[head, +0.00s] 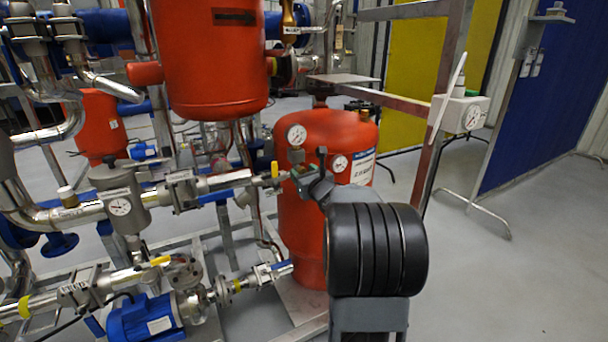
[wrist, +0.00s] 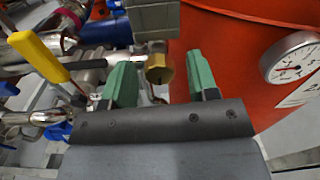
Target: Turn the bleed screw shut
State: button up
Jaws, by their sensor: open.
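A brass hex-shaped fitting, which looks like the bleed screw (wrist: 159,70), hangs under a grey block (wrist: 152,18) in the wrist view. My gripper (wrist: 160,76) is open, with one green finger on each side of the brass fitting. Gaps show between the fitting and both fingers, and nothing is held. In the head view my gripper (head: 302,171) is in front of the red vessel (head: 300,225), just below the grey block (head: 296,155). The brass fitting cannot be made out in the head view.
A yellow lever (wrist: 38,56) is left of my gripper in the wrist view. A pressure gauge (wrist: 291,58) is close on the right. Pipes and valves crowd the left in the head view. The floor (head: 490,270) is clear on the right.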

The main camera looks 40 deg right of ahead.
jog(key=c, duration=0.9)
